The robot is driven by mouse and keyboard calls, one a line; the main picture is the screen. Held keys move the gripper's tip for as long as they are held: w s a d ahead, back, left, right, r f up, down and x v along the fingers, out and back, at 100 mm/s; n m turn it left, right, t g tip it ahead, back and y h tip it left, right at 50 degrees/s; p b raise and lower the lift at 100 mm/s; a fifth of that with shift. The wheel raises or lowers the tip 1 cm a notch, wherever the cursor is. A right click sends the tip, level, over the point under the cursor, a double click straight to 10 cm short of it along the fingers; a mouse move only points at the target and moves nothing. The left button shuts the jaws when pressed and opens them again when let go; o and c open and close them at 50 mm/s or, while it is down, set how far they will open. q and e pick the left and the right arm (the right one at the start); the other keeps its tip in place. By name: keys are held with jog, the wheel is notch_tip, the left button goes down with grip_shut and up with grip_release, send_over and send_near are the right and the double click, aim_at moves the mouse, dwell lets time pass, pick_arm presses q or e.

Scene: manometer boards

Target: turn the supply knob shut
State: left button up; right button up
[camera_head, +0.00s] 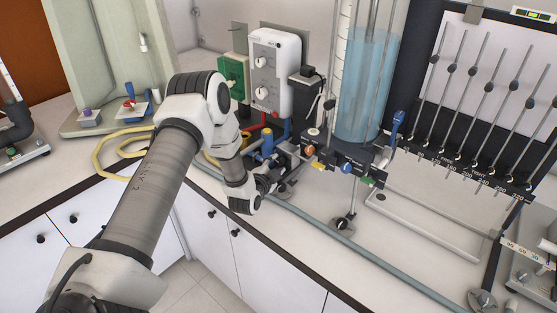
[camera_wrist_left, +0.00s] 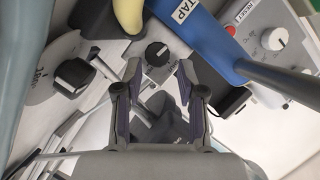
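A black round knob (camera_wrist_left: 157,54) with a white pointer mark sits on a pale labelled plate in the left wrist view. Its label is partly hidden and too small to read surely; it appears to be the supply knob. My left gripper (camera_wrist_left: 158,80) is open and empty, its two fingers apart, with the knob showing just beyond and between the tips. I cannot tell whether they touch it. In the head view my left gripper (camera_head: 277,179) is low beside the dark valve fittings at the bench front. My right gripper is not in view.
A blue pipe marked TAP (camera_wrist_left: 210,42) and a yellow piece (camera_wrist_left: 128,14) are close to the fingers. Another black knob (camera_wrist_left: 73,74) is at left. A white control box (camera_head: 275,72), water column (camera_head: 365,85) and manometer board (camera_head: 480,95) stand behind.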

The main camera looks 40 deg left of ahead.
aim_at(279, 163)
pick_arm(q)
jog(key=x, duration=0.3)
jog(key=shift+w+a+f, duration=0.1)
jog(key=shift+w+f, duration=0.05)
jog(key=shift+f, duration=0.25)
jog(key=shift+s+r, duration=0.25)
jog(key=shift+s, duration=0.1)
jog(key=shift+c, duration=1)
grip_shut()
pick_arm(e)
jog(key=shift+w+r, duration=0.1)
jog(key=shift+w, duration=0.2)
pick_arm(q)
jog(key=m, duration=0.2)
jog(key=m+t+y+b, duration=0.1)
jog(key=m, duration=0.1)
jog(key=shift+d+f+t+y, duration=0.1)
jog(key=shift+d+t+y, duration=0.1)
jog(key=shift+t+y, duration=0.1)
jog(key=shift+m+b, duration=0.3)
jog(key=shift+m, duration=0.5)
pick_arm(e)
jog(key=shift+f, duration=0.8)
pick_arm(q)
jog(key=shift+w+t, duration=0.1)
jog(key=shift+t, duration=0.2)
